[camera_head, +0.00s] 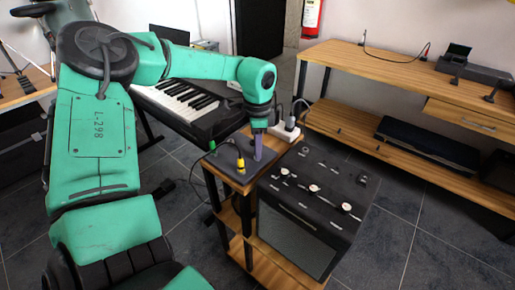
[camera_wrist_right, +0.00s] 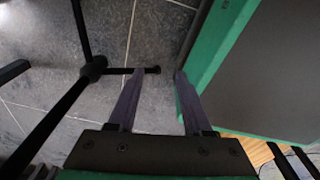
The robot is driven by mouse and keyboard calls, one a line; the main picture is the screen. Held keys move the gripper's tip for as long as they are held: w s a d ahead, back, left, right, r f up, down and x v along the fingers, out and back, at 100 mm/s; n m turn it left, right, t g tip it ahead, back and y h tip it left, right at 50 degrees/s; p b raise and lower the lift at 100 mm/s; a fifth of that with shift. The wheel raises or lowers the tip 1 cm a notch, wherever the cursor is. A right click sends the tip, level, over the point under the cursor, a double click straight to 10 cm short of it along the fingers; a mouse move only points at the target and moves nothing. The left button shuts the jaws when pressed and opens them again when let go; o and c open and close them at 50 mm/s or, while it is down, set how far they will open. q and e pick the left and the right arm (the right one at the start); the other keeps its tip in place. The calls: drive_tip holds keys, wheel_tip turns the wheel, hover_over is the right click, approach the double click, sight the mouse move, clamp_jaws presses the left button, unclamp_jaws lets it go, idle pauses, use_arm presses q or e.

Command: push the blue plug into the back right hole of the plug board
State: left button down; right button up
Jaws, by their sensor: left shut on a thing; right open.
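The dark plug board (camera_head: 222,172) lies on top of a narrow wooden stand. A yellow plug (camera_head: 240,166) stands upright in its front part, and a green plug (camera_head: 212,146) is near its back left. My left gripper (camera_head: 257,158) points down over the right side of the board, with its purple fingers shut on the blue plug. The fingers hide the plug and the back right hole, so I cannot tell how deep the plug sits. My right gripper (camera_wrist_right: 159,74) shows only in the right wrist view, open and empty above the floor.
A white power strip (camera_head: 285,131) with plugs lies behind the board. A black amplifier (camera_head: 315,195) with knobs stands close on the right. A keyboard (camera_head: 190,100) is behind on the left. A wooden bench (camera_head: 400,75) stands at the back right.

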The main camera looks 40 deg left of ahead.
use_arm(q)
drive_tip(key=shift+s+f, duration=0.1)
drive_tip(key=shift+f, duration=0.05)
drive_tip(key=c, duration=0.7)
unclamp_jaws()
wheel_tip(320, 180, up, 14)
drive_tip(key=shift+r, duration=0.2)
